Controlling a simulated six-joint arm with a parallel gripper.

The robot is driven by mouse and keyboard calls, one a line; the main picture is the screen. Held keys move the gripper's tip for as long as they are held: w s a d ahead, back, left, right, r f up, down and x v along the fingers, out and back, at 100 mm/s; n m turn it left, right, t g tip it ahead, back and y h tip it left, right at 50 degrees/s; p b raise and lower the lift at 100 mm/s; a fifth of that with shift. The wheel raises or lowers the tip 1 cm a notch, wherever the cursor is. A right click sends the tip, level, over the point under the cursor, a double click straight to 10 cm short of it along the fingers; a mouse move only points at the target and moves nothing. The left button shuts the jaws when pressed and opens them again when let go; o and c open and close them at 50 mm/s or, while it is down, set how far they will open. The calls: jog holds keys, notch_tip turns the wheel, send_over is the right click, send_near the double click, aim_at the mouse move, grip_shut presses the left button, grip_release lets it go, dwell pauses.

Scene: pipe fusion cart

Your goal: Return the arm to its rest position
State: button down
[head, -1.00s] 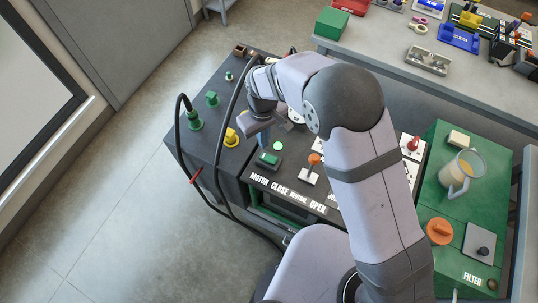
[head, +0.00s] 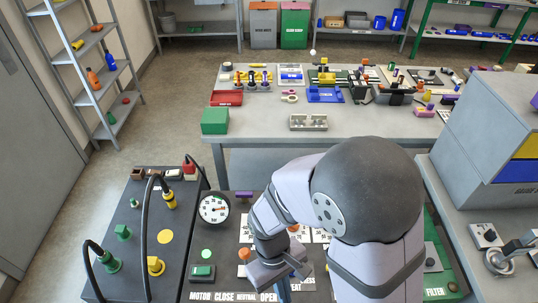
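My gripper (head: 282,272) hangs at the lower middle of the head view, over the cart's dark control panel. It is seen from above and behind, and its fingertips are mostly hidden, so I cannot tell whether it is open or shut. No held object shows. An orange-knobbed lever (head: 244,255) stands just left of it, and a green button (head: 202,271) is farther left. My arm bends over the panel and hides part of its right side.
A pressure gauge (head: 214,208) stands behind the panel. Black cables and green and yellow plugs (head: 110,262) occupy the left cart top. A grey workbench (head: 255,125) with parts stands beyond. A grey cabinet (head: 490,130) is at right. Open floor lies at left.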

jog(key=w+d+r+m+t+y, duration=0.1)
jog(key=w+d+r+m, duration=0.1)
jog(key=d, duration=0.3)
jog(key=w+d+r+m+t, duration=0.1)
jog(key=w+d+r+m, duration=0.1)
jog(key=d+r+m, duration=0.2)
jog(key=shift+w+d+r+m+t+y, duration=0.4)
jog(key=shift+d+r, duration=0.15)
jog(key=shift+d, duration=0.6)
